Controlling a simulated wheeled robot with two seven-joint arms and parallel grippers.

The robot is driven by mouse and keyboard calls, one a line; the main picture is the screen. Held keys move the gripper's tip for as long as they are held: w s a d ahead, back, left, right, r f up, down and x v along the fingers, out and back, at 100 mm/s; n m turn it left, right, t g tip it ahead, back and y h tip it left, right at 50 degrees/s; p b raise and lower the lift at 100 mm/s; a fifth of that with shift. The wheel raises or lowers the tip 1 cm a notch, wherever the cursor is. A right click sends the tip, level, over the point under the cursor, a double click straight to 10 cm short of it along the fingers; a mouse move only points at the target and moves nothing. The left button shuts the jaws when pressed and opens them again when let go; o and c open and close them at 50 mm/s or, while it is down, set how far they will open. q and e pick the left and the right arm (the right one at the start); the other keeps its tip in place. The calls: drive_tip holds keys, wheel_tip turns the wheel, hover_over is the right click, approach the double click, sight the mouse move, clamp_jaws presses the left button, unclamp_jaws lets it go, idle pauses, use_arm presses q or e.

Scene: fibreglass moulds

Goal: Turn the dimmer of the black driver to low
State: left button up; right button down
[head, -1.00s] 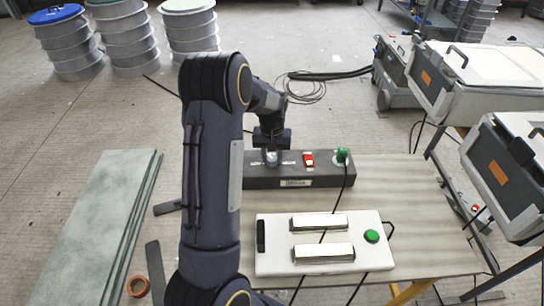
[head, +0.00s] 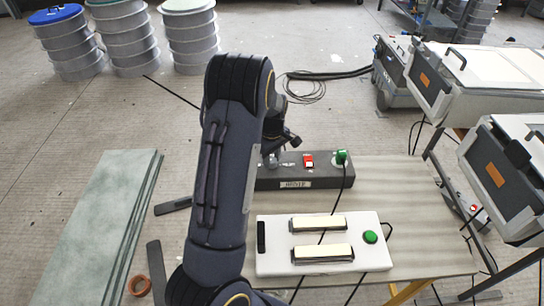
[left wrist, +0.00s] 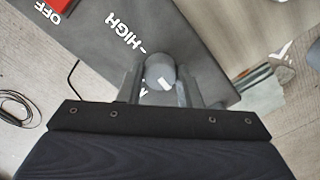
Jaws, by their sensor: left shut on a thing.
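The black driver (head: 325,171) is a long dark box at the back of the table. It carries a grey dimmer knob (head: 272,160) near its left end, a red switch (head: 308,160) and a green plug (head: 342,157). My left gripper (head: 273,157) is over the knob. In the left wrist view the round knob (left wrist: 160,70) sits between the two fingers, and the gripper (left wrist: 159,88) is shut on it. A white mark on the knob faces low in that view. The word HIGH is printed beside the knob; other lettering is partly hidden. My right gripper is out of view.
A white panel (head: 370,262) with two light bars and a green button lies in front of the driver on the table (head: 420,215). Grey-green slabs (head: 105,215) lie at the left. White-lidded machines (head: 480,80) stand at the right.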

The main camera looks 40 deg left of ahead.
sight(272, 160)
use_arm(q)
drive_tip(key=shift+n, duration=0.6)
drive_tip(key=o, duration=1)
drive_tip(key=shift+c, duration=0.2)
wheel_tip(272, 160, up, 7)
drive_tip(key=shift+r, duration=0.4)
